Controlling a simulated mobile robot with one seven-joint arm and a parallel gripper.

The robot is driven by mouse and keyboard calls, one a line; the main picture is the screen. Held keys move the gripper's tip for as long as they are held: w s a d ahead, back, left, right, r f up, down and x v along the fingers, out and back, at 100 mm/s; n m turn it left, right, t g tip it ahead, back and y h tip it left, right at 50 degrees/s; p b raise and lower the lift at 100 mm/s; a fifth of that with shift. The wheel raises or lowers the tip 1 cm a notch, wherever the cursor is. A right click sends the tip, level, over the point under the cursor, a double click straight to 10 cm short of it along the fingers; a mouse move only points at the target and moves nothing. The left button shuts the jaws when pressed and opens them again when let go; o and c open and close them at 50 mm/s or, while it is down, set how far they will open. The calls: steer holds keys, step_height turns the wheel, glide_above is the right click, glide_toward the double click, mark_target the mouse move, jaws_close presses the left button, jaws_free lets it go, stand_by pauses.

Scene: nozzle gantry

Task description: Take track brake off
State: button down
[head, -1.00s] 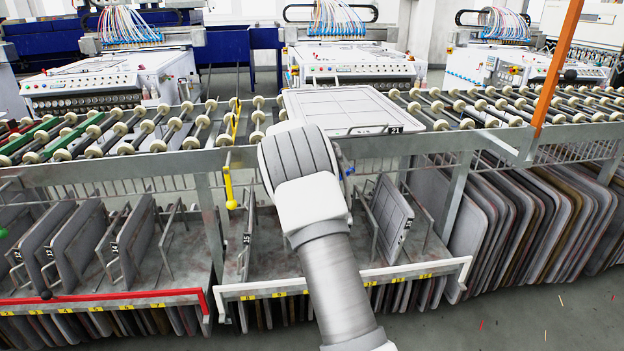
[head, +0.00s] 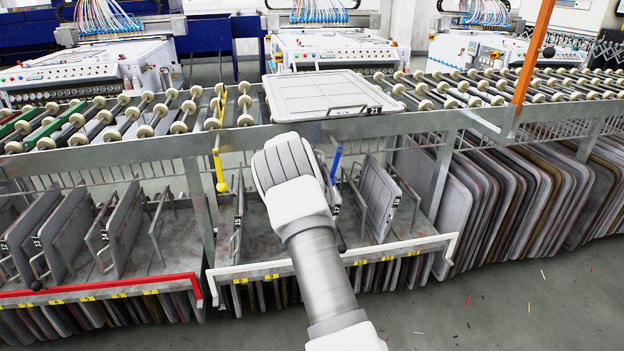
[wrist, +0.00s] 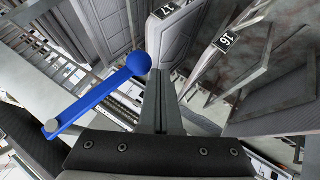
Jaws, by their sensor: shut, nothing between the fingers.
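A blue lever (head: 336,164) stands out below the roller track's front rail, just right of my arm in the head view. In the wrist view the blue lever (wrist: 95,98) slants up to a round ball end. The ball is just left of my gripper (wrist: 160,78), whose fingers are shut and empty; whether they touch it I cannot tell. A yellow lever (head: 219,165) hangs from the same rail, left of my arm, ball end down. Neither lever is labelled as the track brake. My wrist hides the fingers in the head view.
A grey screen numbered 21 (head: 330,92) lies on the roller track (head: 170,118). Racks of upright screens stand below, with a red front bar (head: 95,291) at left and a white one (head: 400,250) at centre.

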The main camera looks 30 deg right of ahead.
steer(key=shift+s+d+f, duration=0.2)
steer(key=shift+d+f, duration=0.1)
steer(key=shift+d, duration=0.25)
steer(key=shift+s+d+f, duration=0.15)
steer(key=shift+d+f, duration=0.1)
steer(key=shift+d, duration=0.3)
steer(key=s+a+r+p, duration=0.1)
steer(key=a+r, duration=0.1)
steer(key=a, duration=1)
steer(key=shift+s+a+r, duration=0.15)
steer(key=shift+a+r, duration=0.05)
steer(key=shift+a, duration=0.2)
